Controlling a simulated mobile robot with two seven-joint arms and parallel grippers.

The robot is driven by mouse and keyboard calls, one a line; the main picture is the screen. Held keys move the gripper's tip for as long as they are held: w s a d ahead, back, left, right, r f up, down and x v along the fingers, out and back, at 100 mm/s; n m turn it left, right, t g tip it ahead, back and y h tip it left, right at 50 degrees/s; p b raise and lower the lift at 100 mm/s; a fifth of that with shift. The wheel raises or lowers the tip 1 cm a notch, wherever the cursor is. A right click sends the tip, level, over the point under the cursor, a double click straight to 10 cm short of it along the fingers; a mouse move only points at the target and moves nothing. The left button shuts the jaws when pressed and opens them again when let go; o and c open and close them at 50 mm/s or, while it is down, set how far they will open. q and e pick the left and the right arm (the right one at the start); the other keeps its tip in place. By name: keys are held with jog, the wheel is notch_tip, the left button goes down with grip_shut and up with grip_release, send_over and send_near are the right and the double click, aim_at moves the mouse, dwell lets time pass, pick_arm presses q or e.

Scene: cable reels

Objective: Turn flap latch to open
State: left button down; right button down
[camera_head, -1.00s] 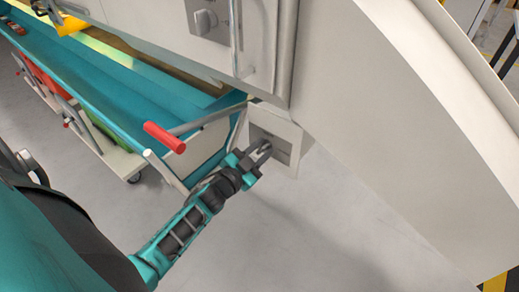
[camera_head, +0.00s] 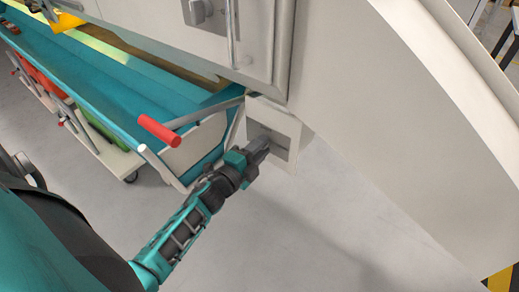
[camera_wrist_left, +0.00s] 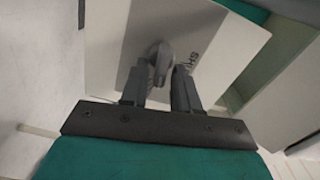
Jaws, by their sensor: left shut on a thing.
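The flap latch is a small rounded grey knob (camera_wrist_left: 158,52) on a grey plate with partly visible lettering. My left gripper (camera_head: 263,143) reaches the plate (camera_head: 281,147) on the white box (camera_head: 266,112) in the head view. In the left wrist view my left gripper (camera_wrist_left: 160,72) has its two fingers on either side of the knob and is shut on it. In the head view the fingers hide the knob. My right gripper is not in view.
A red-handled lever (camera_head: 159,130) stands just left of the box. A large cream machine panel (camera_head: 400,130) rises on the right and a cabinet door (camera_head: 175,20) above. A teal trough (camera_head: 110,85) runs at the left. The grey floor (camera_head: 290,235) below is clear.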

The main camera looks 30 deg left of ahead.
pick_arm(q)
jog(key=shift+f+m, duration=0.2)
jog(key=shift+m, duration=0.7)
jog(key=c, duration=1.2)
grip_release()
jog(key=shift+o, duration=0.2)
jog(key=shift+s, duration=0.1)
jog(key=s+a, duration=0.1)
jog(key=s, duration=1.1)
jog(key=shift+s+p, duration=0.35)
jog(key=shift+s, duration=0.05)
